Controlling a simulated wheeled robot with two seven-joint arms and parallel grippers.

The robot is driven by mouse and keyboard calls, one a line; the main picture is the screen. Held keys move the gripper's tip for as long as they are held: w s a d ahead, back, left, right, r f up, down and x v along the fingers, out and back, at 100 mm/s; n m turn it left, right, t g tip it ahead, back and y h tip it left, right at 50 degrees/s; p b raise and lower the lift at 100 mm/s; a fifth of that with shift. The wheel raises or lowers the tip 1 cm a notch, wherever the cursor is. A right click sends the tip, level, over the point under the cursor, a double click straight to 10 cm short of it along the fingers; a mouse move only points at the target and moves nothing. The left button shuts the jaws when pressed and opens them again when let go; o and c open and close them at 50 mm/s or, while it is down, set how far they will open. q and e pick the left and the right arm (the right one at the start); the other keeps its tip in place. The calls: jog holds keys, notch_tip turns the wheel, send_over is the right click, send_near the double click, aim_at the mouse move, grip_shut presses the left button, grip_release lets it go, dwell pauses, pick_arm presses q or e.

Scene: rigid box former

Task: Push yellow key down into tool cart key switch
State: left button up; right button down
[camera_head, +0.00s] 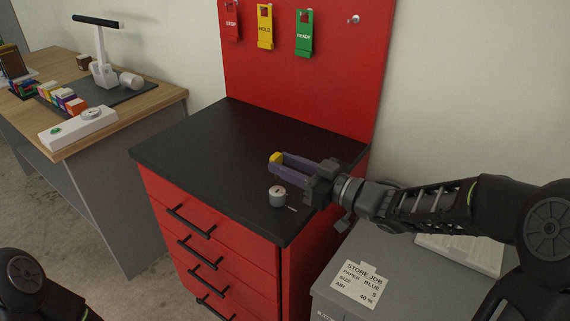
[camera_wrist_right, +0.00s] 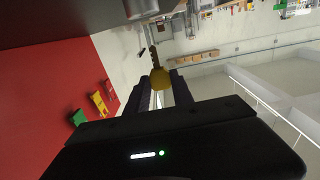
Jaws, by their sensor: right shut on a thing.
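The yellow key (camera_head: 275,158) is between the fingertips of my right gripper (camera_head: 284,166), which is shut on it above the black top of the red tool cart (camera_head: 215,135). In the right wrist view the key's round yellow head (camera_wrist_right: 160,79) sits at the fingertips, and its thin brownish shank points away from the gripper. The key switch looks to be the small grey cylinder (camera_head: 277,196) on the cart top, just below the fingers in the head view. The key appears apart from it. A dark link of my left arm shows at lower left; its gripper is out of view.
A red back panel holds red STOP (camera_head: 231,20), yellow HOLD (camera_head: 265,27) and green READY (camera_head: 304,33) tags. A grey box with a STORE JOB label (camera_head: 361,284) stands right of the cart. A wooden-topped table (camera_head: 160,93) is at left. The cart top's left half is clear.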

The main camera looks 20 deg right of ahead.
jog(key=shift+f+b, duration=2.3)
jog(key=shift+f, duration=0.55)
jog(key=shift+s+f+b, duration=0.1)
jog(key=shift+f+b, duration=0.45)
jog(key=shift+f, duration=0.15)
jog(key=c, duration=1)
grip_release()
jog(key=shift+d, duration=0.1)
jog(key=shift+v, duration=3.85)
jog(key=shift+r, duration=0.1)
